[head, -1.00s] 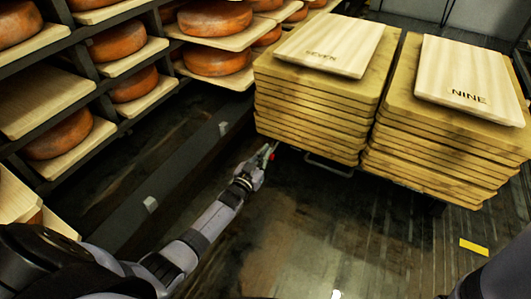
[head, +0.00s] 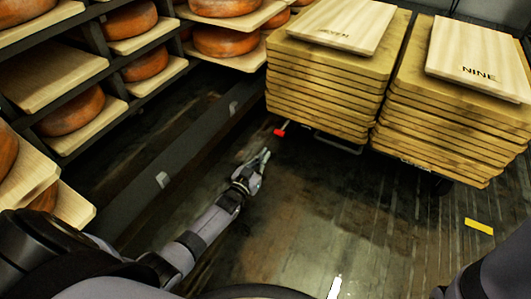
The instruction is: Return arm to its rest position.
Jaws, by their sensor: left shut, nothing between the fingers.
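My left arm comes in from the lower left and reaches out over the dark floor. Its gripper (head: 262,158) is shut and empty, in the open floor space between the cheese shelves and the stacked boards. It is apart from both. My right gripper is out of view; only a dark part of my own body shows at the lower right edge.
Shelves with orange cheese wheels (head: 226,42) on boards stand at the upper left, behind a dark low rail (head: 190,150). Two board stacks (head: 318,100) (head: 450,130) stand at the upper right, one topped by a board marked NINE (head: 480,52). A yellow floor mark (head: 479,226) lies at right.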

